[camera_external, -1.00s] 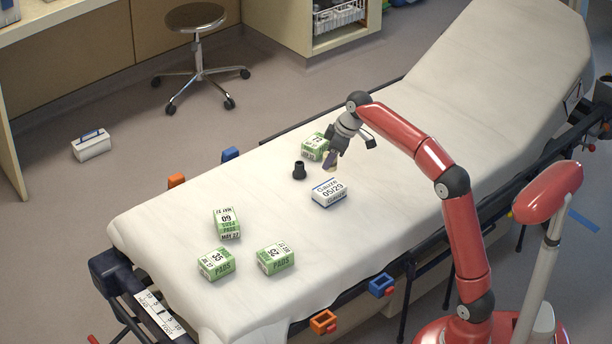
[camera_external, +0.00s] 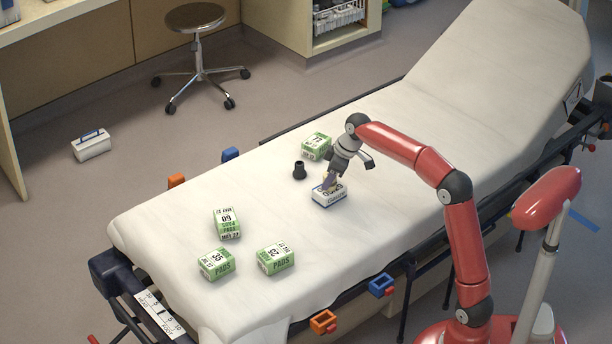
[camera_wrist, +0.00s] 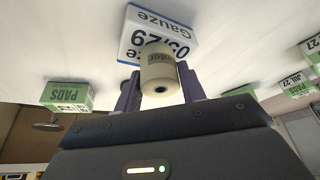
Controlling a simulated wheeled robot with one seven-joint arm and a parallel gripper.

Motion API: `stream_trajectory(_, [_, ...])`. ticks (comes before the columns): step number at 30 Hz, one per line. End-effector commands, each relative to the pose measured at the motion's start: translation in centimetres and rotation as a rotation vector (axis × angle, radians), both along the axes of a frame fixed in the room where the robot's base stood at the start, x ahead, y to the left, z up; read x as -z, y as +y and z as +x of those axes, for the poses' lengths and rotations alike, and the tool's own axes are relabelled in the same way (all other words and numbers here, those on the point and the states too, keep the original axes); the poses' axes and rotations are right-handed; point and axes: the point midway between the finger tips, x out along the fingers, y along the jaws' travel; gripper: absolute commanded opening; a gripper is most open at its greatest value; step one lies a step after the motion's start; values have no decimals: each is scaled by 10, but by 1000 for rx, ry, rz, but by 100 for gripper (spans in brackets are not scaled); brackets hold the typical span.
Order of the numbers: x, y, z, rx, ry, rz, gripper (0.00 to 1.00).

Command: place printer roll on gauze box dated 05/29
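The gauze box dated 05/29 (camera_external: 329,197) is white and blue and lies on the stretcher sheet. It also shows at the top of the wrist view (camera_wrist: 160,32). My gripper (camera_external: 328,184) is over this box, pointing down at it. In the wrist view its two purple fingers (camera_wrist: 159,90) stand on either side of the cream printer roll (camera_wrist: 158,72) and are shut on it. The roll appears at or just above the box's top and covers part of the date. I cannot tell whether it touches the box. In the external view the roll is mostly hidden by my gripper.
A green pads box (camera_external: 316,146) and a small black cylinder (camera_external: 299,170) are close behind and left of the gauze box. Several more green boxes, such as this one (camera_external: 227,223), lie toward the stretcher's foot. The sheet (camera_external: 400,130) toward the raised backrest is clear.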

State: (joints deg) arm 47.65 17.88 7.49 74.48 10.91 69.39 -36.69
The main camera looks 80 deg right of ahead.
Motion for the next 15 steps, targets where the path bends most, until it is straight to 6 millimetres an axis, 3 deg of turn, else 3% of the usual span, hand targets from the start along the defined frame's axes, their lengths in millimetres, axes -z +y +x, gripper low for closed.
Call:
stream_trajectory(4, [-1, 0, 0, 0, 0, 0, 58])
stream_trajectory(15, [-9, 0, -1, 1, -2, -2, 58])
